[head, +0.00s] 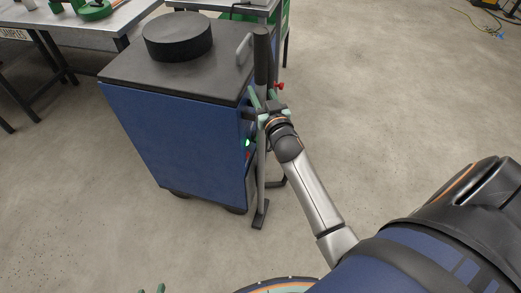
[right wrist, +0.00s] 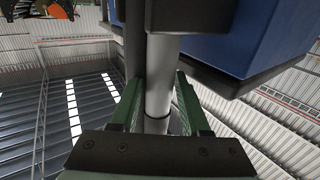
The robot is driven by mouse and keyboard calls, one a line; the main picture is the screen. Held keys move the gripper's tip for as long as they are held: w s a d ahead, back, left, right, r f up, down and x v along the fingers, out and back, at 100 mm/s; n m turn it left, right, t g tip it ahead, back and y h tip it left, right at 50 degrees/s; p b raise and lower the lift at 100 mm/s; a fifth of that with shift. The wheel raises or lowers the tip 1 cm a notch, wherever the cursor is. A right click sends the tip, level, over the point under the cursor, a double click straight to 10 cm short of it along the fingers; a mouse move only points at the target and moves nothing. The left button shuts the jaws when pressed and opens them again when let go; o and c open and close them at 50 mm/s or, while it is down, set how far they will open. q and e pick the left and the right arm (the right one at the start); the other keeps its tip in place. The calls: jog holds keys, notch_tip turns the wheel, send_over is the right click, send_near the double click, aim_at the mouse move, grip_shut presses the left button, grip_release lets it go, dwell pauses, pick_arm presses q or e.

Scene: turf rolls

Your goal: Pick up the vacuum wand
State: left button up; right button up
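The vacuum wand (head: 262,62) stands upright along the right side of the blue vacuum cabinet (head: 180,140). It has a dark upper grip, a grey tube and a flat foot on the floor. My right gripper (head: 265,98) is at the wand just below the dark grip. In the right wrist view the wand's grey tube (right wrist: 160,82) runs between the green fingers of my right gripper (right wrist: 158,78); they look apart, with a narrow gap beside the tube.
The cabinet has a black top with a round black lid (head: 178,36) and a grey handle (head: 243,49). A workbench (head: 110,25) with green items stands behind at the left. Open concrete floor (head: 400,100) lies to the right.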

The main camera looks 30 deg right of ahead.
grip_shut()
jog(key=shift+r, duration=0.15)
